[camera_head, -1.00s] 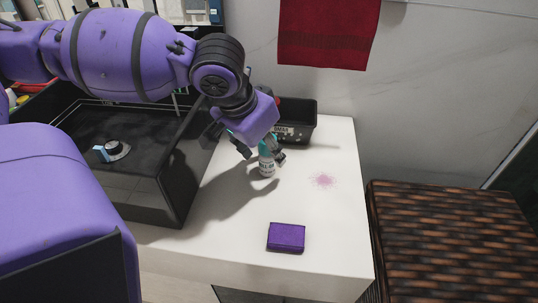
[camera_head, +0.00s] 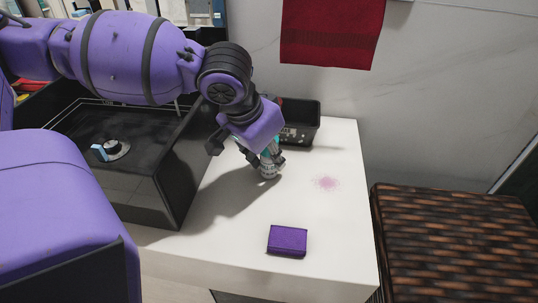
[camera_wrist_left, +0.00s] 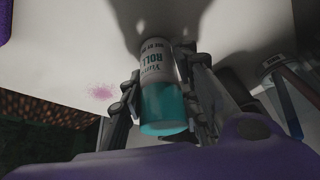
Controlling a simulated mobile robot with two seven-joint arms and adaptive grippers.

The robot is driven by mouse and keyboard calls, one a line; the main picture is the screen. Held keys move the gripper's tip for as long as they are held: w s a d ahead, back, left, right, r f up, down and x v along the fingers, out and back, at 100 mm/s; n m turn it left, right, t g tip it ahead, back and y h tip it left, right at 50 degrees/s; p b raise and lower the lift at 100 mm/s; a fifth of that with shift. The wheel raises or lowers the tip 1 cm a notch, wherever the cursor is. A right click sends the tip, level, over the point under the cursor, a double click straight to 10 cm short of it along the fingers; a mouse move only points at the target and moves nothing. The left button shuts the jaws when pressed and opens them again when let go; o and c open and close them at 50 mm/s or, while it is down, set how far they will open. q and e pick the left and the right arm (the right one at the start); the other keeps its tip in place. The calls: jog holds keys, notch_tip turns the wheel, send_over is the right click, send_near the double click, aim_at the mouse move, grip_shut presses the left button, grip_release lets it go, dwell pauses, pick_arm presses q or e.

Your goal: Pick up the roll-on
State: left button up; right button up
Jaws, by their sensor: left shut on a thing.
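The roll-on is a small bottle with a white lettered body and a teal cap. In the head view the roll-on (camera_head: 267,172) stands on the white counter, its upper part partly hidden by my left gripper (camera_head: 264,158). In the left wrist view the roll-on (camera_wrist_left: 160,95) lies between the two fingers of my left gripper (camera_wrist_left: 160,105), which is shut on it. Whether its base is still touching the counter is hard to tell. My right gripper is not in view.
A purple box (camera_head: 287,240) lies on the white counter (camera_head: 330,225) near the front, beside a pink stain (camera_head: 327,183). A black bin (camera_head: 300,122) stands behind the gripper. A black vessel sink (camera_head: 150,180) is at the left. A wicker hamper (camera_head: 450,240) is at the right.

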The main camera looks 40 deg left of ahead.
pick_arm(q)
jog(key=shift+r, duration=0.5)
notch_tip(320, 180, up, 2)
jog(key=shift+r+p, duration=0.15)
jog(key=shift+p, duration=0.7)
jog(key=s+d+r+p, duration=0.1)
jog(key=s+r+p, duration=0.8)
jog(key=s+p, duration=0.5)
jog(key=p, duration=0.4)
jog(key=shift+d+r+p, duration=0.2)
jog(key=shift+r+p, duration=0.15)
jog(key=shift+p, duration=0.05)
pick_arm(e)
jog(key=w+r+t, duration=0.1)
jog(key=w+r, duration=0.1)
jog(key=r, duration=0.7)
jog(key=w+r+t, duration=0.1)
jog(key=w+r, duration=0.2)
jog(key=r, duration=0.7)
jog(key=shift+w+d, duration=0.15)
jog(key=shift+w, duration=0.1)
